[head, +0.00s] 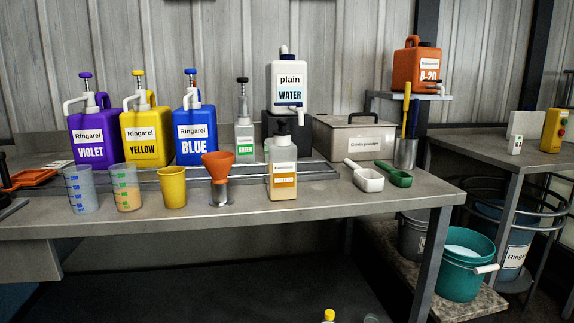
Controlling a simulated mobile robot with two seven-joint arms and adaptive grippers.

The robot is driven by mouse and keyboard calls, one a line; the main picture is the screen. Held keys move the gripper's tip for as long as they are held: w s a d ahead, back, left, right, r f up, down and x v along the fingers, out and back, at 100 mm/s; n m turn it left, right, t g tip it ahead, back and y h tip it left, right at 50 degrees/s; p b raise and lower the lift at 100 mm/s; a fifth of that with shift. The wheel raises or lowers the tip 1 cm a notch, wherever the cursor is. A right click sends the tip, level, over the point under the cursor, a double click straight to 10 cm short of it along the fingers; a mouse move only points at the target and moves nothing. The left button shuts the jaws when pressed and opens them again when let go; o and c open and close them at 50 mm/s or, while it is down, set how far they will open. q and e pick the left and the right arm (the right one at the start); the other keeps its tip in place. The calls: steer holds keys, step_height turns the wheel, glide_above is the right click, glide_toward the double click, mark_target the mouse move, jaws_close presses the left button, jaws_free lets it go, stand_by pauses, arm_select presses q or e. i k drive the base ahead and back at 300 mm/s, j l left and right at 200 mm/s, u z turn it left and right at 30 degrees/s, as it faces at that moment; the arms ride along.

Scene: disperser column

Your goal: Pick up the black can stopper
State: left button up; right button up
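An orange can (414,70) labelled R-20 stands on a small raised shelf (440,97) at the back right. A small dark part (427,44) shows at its top right, perhaps a black stopper; it is too small to tell for sure. A white water can (288,80) with a white top and a spout stands at the back middle. No loose black stopper is recognisable on the table. Neither of my grippers shows in the head view.
Violet (92,134), yellow (145,133) and blue (195,130) pump cans line the back left. Cups, an orange funnel (218,165) and a pump bottle (283,172) stand along the front. Scoops (368,180) lie at right, near a grey box (352,138). A teal bucket (462,265) stands below.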

mark_target(282, 123)
steer(key=j+z, duration=0.25)
steer(key=j, duration=0.15)
steer(key=i+l+u, duration=0.3)
steer(key=i+l, duration=0.55)
